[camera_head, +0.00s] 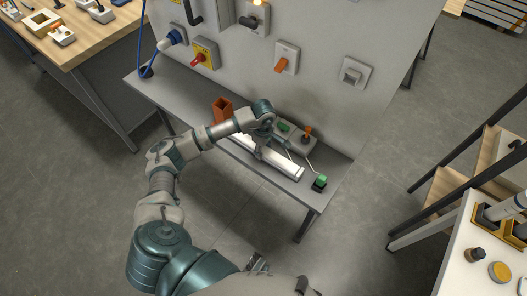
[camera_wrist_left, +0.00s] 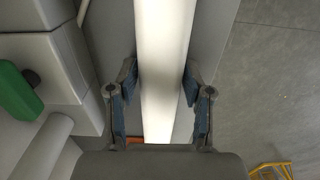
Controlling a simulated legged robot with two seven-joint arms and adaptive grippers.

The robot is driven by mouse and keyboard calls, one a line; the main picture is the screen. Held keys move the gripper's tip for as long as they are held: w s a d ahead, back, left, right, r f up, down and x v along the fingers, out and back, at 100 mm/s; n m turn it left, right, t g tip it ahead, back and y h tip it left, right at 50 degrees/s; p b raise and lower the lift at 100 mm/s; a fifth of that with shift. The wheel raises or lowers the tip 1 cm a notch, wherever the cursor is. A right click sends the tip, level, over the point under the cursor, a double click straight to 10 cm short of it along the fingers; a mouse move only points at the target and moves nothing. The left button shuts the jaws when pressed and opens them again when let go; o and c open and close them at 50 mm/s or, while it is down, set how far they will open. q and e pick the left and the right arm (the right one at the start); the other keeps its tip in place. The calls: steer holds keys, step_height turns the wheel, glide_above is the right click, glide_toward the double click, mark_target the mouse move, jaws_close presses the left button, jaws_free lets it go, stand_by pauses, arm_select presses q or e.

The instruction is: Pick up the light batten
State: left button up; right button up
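The light batten (camera_head: 284,166) is a long white bar lying along the grey shelf below the panel. It also shows in the left wrist view (camera_wrist_left: 163,60), running up the middle between my fingers. My left gripper (camera_head: 262,148) is above the batten's middle part. The batten appears to rest low at the shelf. Small dark parts at the bottom of the head view may be my right gripper (camera_head: 257,263), mostly hidden.
An orange open box (camera_head: 221,110) stands behind the batten. Grey boxes with a green (camera_head: 283,126) and an orange control sit beside it, and a green-topped block (camera_head: 320,183) is at the shelf's right end. The panel (camera_head: 320,30) rises behind. A wooden workbench (camera_head: 85,35) is at left.

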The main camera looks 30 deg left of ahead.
mark_target(263, 150)
arm_select(q)
jaws_close()
steer(key=shift+w+r, duration=0.1)
steer(key=shift+r, duration=0.4)
steer(key=r, duration=0.2)
steer(key=shift+s+d+r, duration=0.2)
steer(key=shift+s+r, duration=0.15)
steer(key=shift+s, duration=0.05)
steer(key=s+d+r, duration=0.1)
steer(key=s+d, duration=0.7)
steer(key=s, duration=0.4)
steer(key=r, duration=0.1)
steer(key=r+p, duration=0.1)
steer(key=r, duration=0.1)
steer(key=r+p, duration=0.1)
steer(key=r, duration=0.1)
steer(key=shift+s+d, duration=0.15)
steer(key=shift+s, duration=0.25)
arm_select(e)
steer(key=r, duration=0.2)
steer(key=shift+w+r, duration=0.25)
steer(key=shift+r, duration=0.05)
